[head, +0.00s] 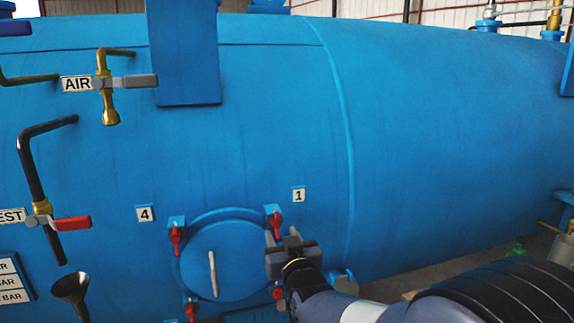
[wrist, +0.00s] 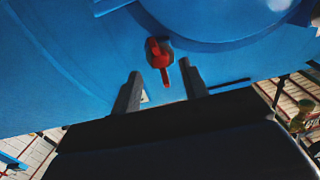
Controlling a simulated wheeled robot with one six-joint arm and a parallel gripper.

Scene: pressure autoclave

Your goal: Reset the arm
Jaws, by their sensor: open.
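My gripper (head: 283,240) is in front of the right edge of a round blue hatch (head: 222,262) on the big blue vessel (head: 440,140). In the wrist view my gripper (wrist: 160,74) is open, with its two dark fingers apart and nothing held. A red clamp handle (wrist: 159,58) shows in the gap between the fingertips, and no grip on it is visible. In the head view red handles sit around the hatch at upper right (head: 275,221), upper left (head: 176,236), lower left (head: 191,309) and lower right (head: 279,294); my gripper partly covers the right side.
To the left are an AIR valve (head: 104,83) with a grey lever, a valve with a red lever (head: 72,223), pipes and a black funnel (head: 70,287). A blue plate (head: 183,50) hangs above. The vessel's right side is smooth and clear.

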